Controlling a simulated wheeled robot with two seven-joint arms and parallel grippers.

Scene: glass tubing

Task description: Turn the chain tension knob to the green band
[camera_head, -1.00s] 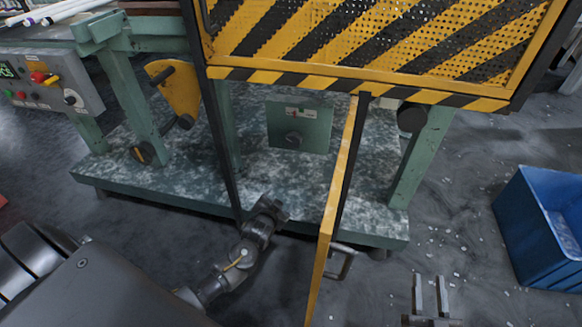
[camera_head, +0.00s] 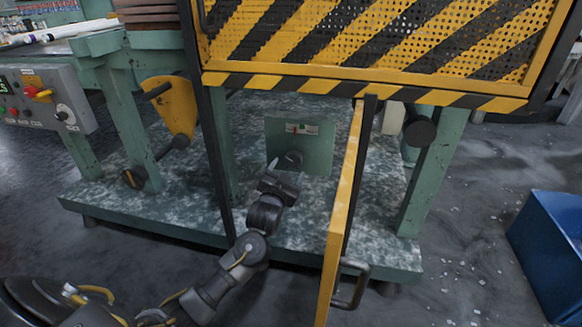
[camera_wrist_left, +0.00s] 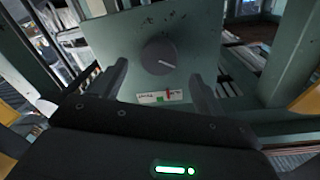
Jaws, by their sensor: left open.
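The chain tension knob (camera_head: 293,158) is a dark round knob on a green panel (camera_head: 320,150). In the left wrist view the knob (camera_wrist_left: 158,54) shows a pale mark pointing to the lower right. A small white gauge (camera_head: 303,128) is above it; in the wrist view the gauge (camera_wrist_left: 147,98) shows a green patch and a red marker just right of it. My left gripper (camera_head: 283,174) is in front of the panel, just short of the knob. In the wrist view its open fingers (camera_wrist_left: 158,75) stand either side of the knob, apart from it. My right gripper is out of view.
A yellow-and-black mesh guard (camera_head: 370,40) hangs above. Its yellow-edged frame (camera_head: 343,220) with a handle (camera_head: 350,285) stands right of my left arm, and a dark post at its left. A control box (camera_head: 45,98) is far left. A blue bin (camera_head: 550,245) is at right.

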